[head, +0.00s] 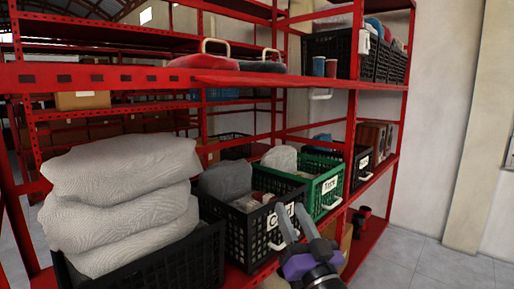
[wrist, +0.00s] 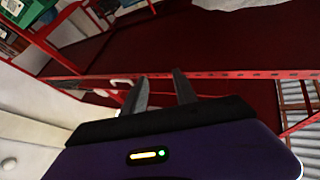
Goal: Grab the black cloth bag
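A dark, flat, soft-looking thing with a looped handle (head: 262,67) lies on the upper red shelf in the head view. It may be the black cloth bag, but it is too small to be sure. My gripper (head: 294,218) is low at the front of the shelving, before the crate with a white label. It is well below and apart from the dark thing. In the wrist view my gripper (wrist: 162,88) has its two fingers apart with nothing between them. I cannot make out the bag in the wrist view.
A red flat bag (head: 203,62) lies left of the dark one. The upper shelf's red front beam (head: 130,77) runs across. Below stand a black crate (head: 262,228), a green crate (head: 325,189) and stacked white pillows (head: 120,205). Free floor (head: 420,262) is at right.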

